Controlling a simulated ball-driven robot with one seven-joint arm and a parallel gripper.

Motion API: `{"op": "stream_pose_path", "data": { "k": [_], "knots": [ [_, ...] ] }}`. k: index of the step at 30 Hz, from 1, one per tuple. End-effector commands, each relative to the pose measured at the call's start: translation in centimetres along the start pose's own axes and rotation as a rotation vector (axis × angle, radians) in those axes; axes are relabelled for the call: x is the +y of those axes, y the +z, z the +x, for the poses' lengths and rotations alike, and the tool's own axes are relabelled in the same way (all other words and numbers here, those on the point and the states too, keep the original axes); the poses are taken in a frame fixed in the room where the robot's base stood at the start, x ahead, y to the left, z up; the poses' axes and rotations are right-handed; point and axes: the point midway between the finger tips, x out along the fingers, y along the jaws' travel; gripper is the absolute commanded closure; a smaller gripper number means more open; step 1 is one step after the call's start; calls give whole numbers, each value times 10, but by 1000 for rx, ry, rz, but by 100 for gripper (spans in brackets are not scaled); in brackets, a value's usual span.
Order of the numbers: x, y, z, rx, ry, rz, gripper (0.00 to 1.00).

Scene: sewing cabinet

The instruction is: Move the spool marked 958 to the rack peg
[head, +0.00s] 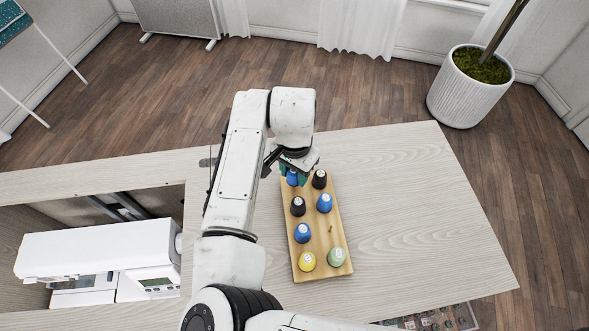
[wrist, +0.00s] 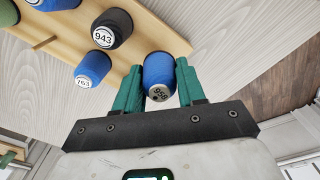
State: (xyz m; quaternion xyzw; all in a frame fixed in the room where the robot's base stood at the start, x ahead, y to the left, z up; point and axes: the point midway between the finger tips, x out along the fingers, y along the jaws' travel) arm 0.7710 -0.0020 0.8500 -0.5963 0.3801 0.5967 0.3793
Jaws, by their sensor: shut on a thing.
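The spool marked 958 (wrist: 158,72) is blue with a dark end and sits between the green fingers of my gripper (wrist: 158,68) in the wrist view. My gripper (head: 291,176) is shut on it at the far end of the wooden rack (head: 316,217) in the head view. I cannot tell whether the spool still touches the rack. A bare rack peg (head: 331,231) stands in the right row near the front; a bare peg also shows in the wrist view (wrist: 44,43).
The tabletop (head: 420,210) right of the rack is clear. A white sewing machine (head: 98,255) sits in the cabinet opening at left.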

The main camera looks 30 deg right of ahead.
Motion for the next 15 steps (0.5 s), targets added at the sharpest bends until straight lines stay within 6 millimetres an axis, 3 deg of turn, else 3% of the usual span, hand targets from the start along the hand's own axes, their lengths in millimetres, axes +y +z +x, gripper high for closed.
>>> {"op": "stream_pose_path", "data": {
  "k": [15],
  "knots": [
    [0, 0, 13, 0, 0, 0, 89]
  ]
}}
